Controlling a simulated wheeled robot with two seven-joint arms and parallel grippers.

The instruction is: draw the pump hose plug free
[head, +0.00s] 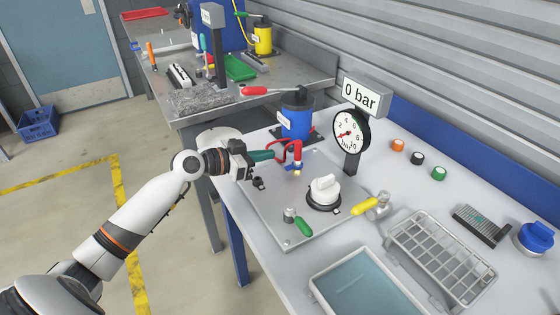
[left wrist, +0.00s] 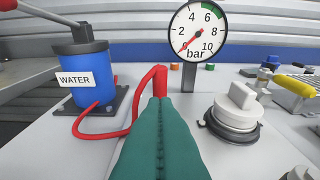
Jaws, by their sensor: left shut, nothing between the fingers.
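My right gripper is in neither view.
The gauge (head: 351,133) behind the plug reads 0 bar. A white knob (head: 324,190), a green-handled valve (head: 301,225) and a yellow-handled valve (head: 369,205) stand nearby. A wire rack (head: 440,256) and a tray (head: 318,281) lie towards the front right.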

